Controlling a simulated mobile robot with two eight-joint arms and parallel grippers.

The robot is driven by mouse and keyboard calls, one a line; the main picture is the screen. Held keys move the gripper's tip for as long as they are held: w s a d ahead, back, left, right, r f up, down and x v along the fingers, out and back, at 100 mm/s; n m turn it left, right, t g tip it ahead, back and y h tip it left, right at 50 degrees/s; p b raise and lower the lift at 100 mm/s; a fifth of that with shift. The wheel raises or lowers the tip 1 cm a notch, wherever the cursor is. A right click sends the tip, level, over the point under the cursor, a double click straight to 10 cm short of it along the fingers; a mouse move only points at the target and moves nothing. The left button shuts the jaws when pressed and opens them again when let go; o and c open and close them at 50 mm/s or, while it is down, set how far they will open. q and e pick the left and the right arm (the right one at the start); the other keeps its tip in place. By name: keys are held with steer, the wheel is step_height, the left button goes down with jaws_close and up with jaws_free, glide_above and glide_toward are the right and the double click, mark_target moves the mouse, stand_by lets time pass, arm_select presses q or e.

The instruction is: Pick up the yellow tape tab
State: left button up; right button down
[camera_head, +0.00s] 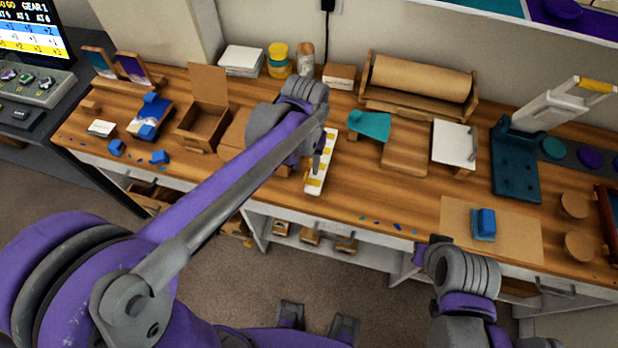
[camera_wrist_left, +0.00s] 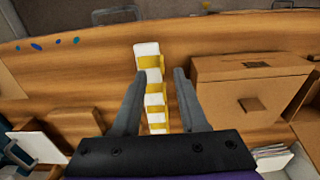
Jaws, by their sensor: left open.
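A white strip (camera_head: 315,187) carrying several yellow tape tabs lies on the wooden bench under my left gripper. In the left wrist view the strip (camera_wrist_left: 147,49) runs between my fingers, with yellow tabs (camera_wrist_left: 151,62) along it. My left gripper (camera_wrist_left: 160,74) is open, one finger on each side of the strip, and nothing is in its grasp. I cannot tell the exact height of the fingertips above the strip. In the head view my left wrist covers part of the strip. My right arm is at the lower right, and its jaws do not show clearly.
A closed cardboard box (camera_wrist_left: 250,92) stands close beside the strip. An open box (camera_head: 203,128), a teal piece (camera_head: 371,125) and a paper roll rack (camera_head: 420,80) stand around it. Small blue chips lie near the front edge. Some bare bench lies right of the strip.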

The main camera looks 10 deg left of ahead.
mark_target(306, 174)
arm_select(q)
step_height(306, 174, down, 4)
steer(key=shift+w+a+f, duration=0.15)
jaws_close()
